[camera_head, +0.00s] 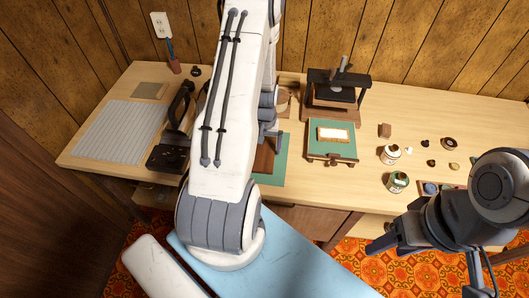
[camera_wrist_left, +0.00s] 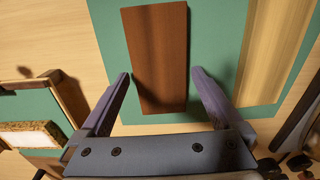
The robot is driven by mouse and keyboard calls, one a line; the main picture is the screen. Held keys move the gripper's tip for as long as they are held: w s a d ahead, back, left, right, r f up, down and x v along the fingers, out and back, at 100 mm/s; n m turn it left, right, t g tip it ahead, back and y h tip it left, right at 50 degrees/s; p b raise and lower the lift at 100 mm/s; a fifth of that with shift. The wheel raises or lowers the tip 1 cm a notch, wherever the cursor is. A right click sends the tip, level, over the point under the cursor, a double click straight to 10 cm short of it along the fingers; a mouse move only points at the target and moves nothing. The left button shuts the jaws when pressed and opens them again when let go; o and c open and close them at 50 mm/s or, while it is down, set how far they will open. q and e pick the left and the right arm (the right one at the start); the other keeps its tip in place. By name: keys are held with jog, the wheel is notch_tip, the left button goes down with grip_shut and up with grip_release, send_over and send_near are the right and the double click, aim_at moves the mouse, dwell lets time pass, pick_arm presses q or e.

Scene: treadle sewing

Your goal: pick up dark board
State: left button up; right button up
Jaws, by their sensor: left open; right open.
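The dark board (camera_wrist_left: 160,45) is a flat reddish-brown rectangle lying on a green mat (camera_wrist_left: 207,30) in the left wrist view. In the head view a part of the dark board (camera_head: 264,159) shows beside my left arm, which hides the rest. My left gripper (camera_wrist_left: 161,76) is open above the board, its fingers on either side of the board's near part; whether they touch it I cannot tell. In the head view my left gripper (camera_head: 269,137) is mostly hidden by its own arm. My right gripper (camera_head: 385,235) is open and empty, off the table's front right.
A lighter wooden strip (camera_wrist_left: 272,45) lies right of the board. A green framed tray with a white block (camera_head: 333,135) and a dark press (camera_head: 338,90) stand to the right. Jars (camera_head: 398,182) and small items lie farther right. A ridged grey sheet (camera_head: 118,131) lies left.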

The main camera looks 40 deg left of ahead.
pick_arm(q)
jog(key=shift+f, duration=0.7)
jog(key=c, duration=1.2)
jog(key=shift+o, duration=0.2)
jog(key=shift+r, duration=0.1)
